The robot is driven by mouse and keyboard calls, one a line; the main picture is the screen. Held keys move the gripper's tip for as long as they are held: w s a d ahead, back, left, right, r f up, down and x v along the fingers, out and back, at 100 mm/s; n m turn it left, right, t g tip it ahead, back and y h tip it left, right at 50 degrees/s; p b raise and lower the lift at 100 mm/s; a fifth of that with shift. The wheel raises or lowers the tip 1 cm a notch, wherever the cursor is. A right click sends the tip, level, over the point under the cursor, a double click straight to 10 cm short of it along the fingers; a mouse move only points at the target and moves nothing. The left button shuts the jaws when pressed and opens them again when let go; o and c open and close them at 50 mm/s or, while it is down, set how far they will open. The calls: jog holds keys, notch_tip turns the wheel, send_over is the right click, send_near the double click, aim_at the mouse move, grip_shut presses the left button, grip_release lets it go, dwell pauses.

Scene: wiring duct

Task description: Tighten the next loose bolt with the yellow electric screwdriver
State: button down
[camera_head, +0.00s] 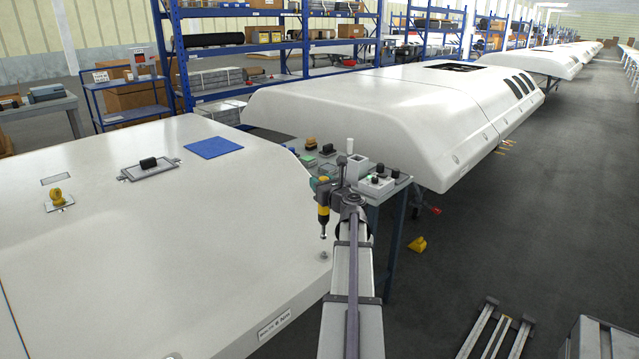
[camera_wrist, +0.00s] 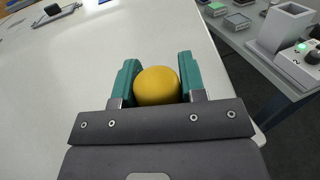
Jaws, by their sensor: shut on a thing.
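My gripper (camera_head: 326,186) is shut on the yellow electric screwdriver (camera_head: 323,214). In the wrist view, the screwdriver's round yellow end (camera_wrist: 157,88) sits between my two green fingers (camera_wrist: 156,78). The screwdriver hangs upright, tip down, over the right corner of the near white shell (camera_head: 190,260). A grey bolt (camera_head: 323,255) stands on that corner, just below the tip, with a small gap between them. Another bolt (camera_head: 172,356) is partly cut off at the bottom edge. The bolts do not show clearly in the wrist view.
A tool bench (camera_head: 372,190) with small boxes and a button panel stands behind my arm. On the shell are a blue mat (camera_head: 213,147), a black-handled plate (camera_head: 149,168) and a yellow knob (camera_head: 57,197). A second white shell (camera_head: 390,110) is beyond.

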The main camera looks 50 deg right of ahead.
jog(key=shift+s+d, duration=0.1)
notch_tip(320, 180, down, 5)
jog(key=b, duration=0.5)
jog(key=shift+f, duration=0.15)
jog(key=shift+f+b, duration=0.9)
jog(key=shift+b, duration=0.15)
dwell(3.0)
notch_tip(320, 180, up, 6)
jog(key=p, duration=0.6)
